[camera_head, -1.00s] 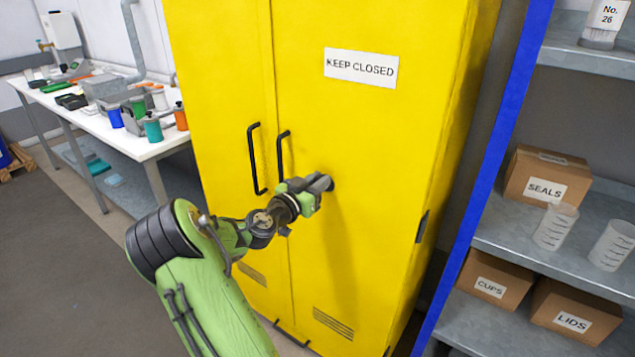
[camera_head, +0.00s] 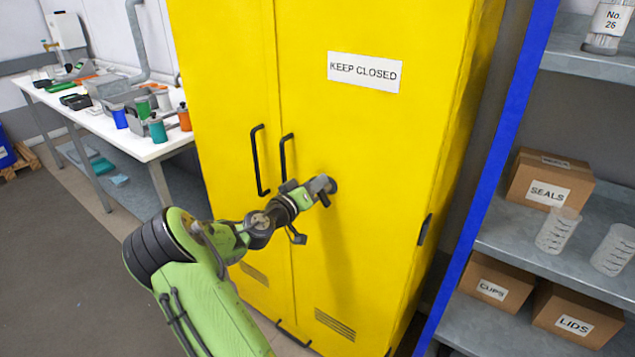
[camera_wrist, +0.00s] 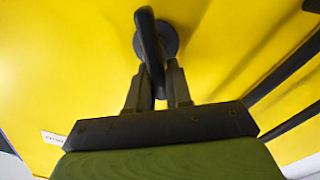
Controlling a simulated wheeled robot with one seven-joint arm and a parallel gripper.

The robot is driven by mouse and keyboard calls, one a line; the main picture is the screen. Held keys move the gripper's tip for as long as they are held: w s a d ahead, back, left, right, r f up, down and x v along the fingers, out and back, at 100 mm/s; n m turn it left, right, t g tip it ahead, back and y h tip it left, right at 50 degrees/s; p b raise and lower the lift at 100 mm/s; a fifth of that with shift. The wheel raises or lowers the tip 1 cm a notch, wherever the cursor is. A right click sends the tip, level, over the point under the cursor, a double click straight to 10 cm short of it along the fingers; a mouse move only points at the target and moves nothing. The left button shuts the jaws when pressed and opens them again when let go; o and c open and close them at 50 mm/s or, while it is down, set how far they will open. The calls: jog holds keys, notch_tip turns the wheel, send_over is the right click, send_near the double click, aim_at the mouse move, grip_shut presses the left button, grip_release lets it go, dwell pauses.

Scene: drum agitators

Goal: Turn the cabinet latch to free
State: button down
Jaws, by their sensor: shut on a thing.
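The yellow cabinet (camera_head: 370,150) stands closed, with two doors and a "KEEP CLOSED" label (camera_head: 365,72). The latch is a dark handle on a round base on the right door; it shows in the wrist view (camera_wrist: 150,45), running from its base down between the fingers. My gripper (camera_head: 322,189) is at the latch, right of the door handles. In the wrist view my gripper (camera_wrist: 158,88) is shut on the latch, one finger on each side. In the head view the gripper partly hides the latch.
Two black door handles (camera_head: 259,160) stand out left of the latch. A blue-edged shelf (camera_head: 490,160) with boxes and beakers is close on the right. A white bench (camera_head: 120,135) with containers stands on the left.

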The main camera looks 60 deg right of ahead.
jog(key=n, duration=0.2)
jog(key=n+p, duration=0.2)
jog(key=n, duration=0.1)
jog(key=shift+w+f+n, duration=0.3)
jog(key=shift+w+f, duration=0.1)
jog(key=n+p, duration=0.1)
jog(key=n, duration=0.1)
jog(key=f+n+p, duration=0.1)
jog(key=n+p, duration=0.1)
jog(key=shift+w+f+n, duration=0.1)
jog(key=shift+n, duration=0.3)
jog(key=shift+f, duration=0.1)
jog(key=c, duration=1.1)
grip_release()
jog(key=a, duration=0.5)
jog(key=w+a, duration=0.1)
jog(key=a, duration=0.4)
jog(key=w+a, duration=0.1)
jog(key=a, duration=0.4)
jog(key=shift+w+a, duration=0.25)
